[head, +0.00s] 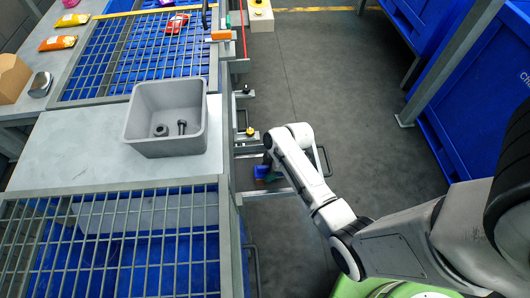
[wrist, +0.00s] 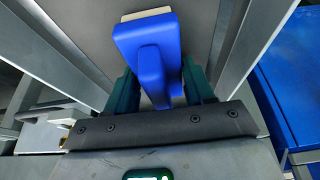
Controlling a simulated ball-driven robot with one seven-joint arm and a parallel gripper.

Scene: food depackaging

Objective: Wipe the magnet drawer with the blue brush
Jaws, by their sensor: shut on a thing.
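My gripper (wrist: 161,88) is shut on the blue brush (wrist: 146,38), with a green finger on either side of it. The brush's pale edge points away from my gripper. In the head view the brush (head: 261,172) shows as a small blue patch beside my white arm, low at the side of the worktable. The magnet drawer seems to be the pulled-out metal frame there, with a pale rail (head: 262,194) and a handle partly behind my arm. In the wrist view metal rails (wrist: 245,45) run on both sides of the brush. Whether the bristles touch the drawer is hidden.
A grey bin (head: 165,118) with two dark parts stands on the worktable (head: 70,150). Metal grates over blue trays lie before and behind it. Food packs (head: 58,43) lie at the back left. Blue crates (head: 480,120) stand right. The floor between is clear.

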